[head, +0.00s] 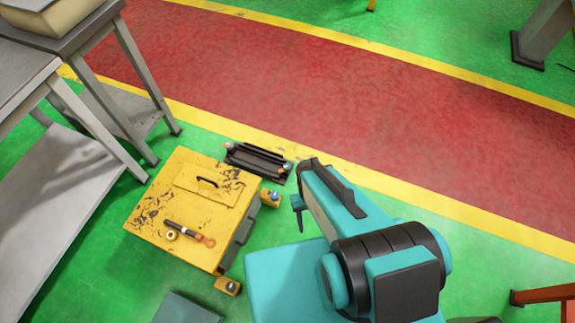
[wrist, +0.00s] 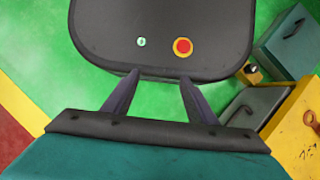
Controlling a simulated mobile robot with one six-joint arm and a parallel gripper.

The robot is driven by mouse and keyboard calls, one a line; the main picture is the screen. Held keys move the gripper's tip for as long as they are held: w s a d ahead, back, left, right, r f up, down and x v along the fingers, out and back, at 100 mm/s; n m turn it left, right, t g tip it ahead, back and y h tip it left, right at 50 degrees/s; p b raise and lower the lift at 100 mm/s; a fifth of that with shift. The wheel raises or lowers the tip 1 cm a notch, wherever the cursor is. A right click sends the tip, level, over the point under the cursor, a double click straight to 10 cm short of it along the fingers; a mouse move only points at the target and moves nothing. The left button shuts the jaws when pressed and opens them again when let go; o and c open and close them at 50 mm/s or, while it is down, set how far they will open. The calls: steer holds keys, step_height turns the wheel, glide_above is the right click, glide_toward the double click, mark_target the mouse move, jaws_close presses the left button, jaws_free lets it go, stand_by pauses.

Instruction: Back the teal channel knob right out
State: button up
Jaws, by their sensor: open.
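A black channel (head: 258,159) lies on the green floor just behind the yellow cabinet in the head view. A small teal-grey knob (head: 287,166) shows at its right end; whether it is still seated cannot be told at this size. Neither channel nor knob shows in the wrist view.
The yellow cabinet (head: 205,205) carries a handled lid, a dark-handled tool (head: 188,233) and a brass ring (head: 171,235). Yellow corner blocks with knobs (head: 271,197) jut from its right side. Grey tables (head: 62,45) stand left. Red walkway (head: 330,100) behind is clear.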

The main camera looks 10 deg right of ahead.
steer(key=w+f+m+t+b, duration=0.1)
steer(key=w+f+m+b, duration=0.2)
steer(key=w+f+b, duration=0.5)
steer(key=m+t+b, duration=0.4)
steer(key=m+b, duration=1)
steer(key=b, duration=1.3)
glide_above(287, 166)
steer(key=shift+s+f, duration=0.1)
steer(key=shift+f, duration=2.85)
steer(key=shift+f, duration=0.15)
step_height(287, 166, down, 14)
steer(key=b, duration=0.6)
steer(key=shift+r+b, duration=0.2)
steer(key=shift+b, duration=0.1)
steer(key=shift+c, duration=0.3)
steer(key=c, duration=1)
